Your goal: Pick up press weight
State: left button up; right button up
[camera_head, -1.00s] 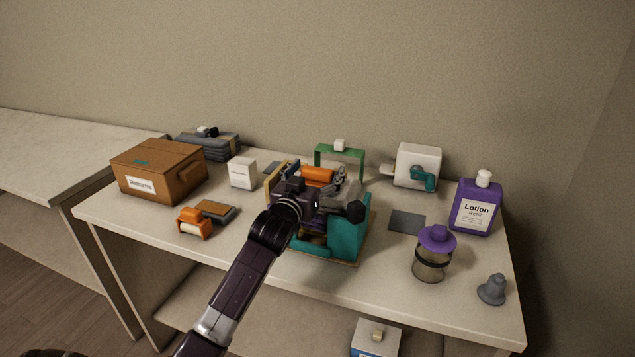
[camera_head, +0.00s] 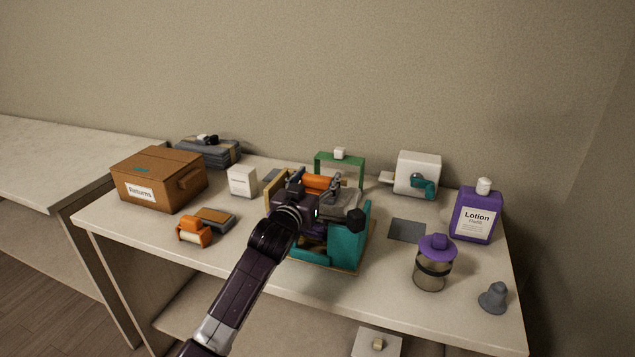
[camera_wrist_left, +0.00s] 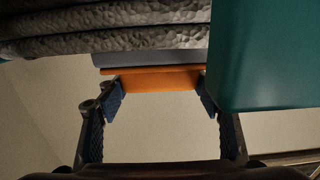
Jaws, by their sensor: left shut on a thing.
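I cannot tell for certain which part is the press weight. My left gripper (camera_head: 310,203) is at the teal-sided stand (camera_head: 347,238) in the middle of the table. In the left wrist view its blue fingertip pads (camera_wrist_left: 161,92) are at either side of an orange piece (camera_wrist_left: 160,82), shut on it. A grey slab (camera_wrist_left: 150,60) lies against that piece. Textured grey rolls (camera_wrist_left: 110,30) and a teal wall (camera_wrist_left: 262,60) are close beside it. In the head view an orange part (camera_head: 320,182) shows behind the gripper, and a grey block (camera_head: 340,204) is right of it. My right gripper is not in view.
A brown box (camera_head: 160,180), an orange roller (camera_head: 193,231) and a white box (camera_head: 242,181) stand left. A green frame (camera_head: 318,160) stands behind. A white machine (camera_head: 415,170), a purple lotion bottle (camera_head: 476,216) and a purple-lidded jar (camera_head: 433,268) stand right.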

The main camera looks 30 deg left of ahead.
aim_at(317, 177)
pick_arm(q)
notch_tip(317, 177, up, 20)
jog(key=shift+r+b, duration=0.15)
jog(key=shift+b, duration=0.3)
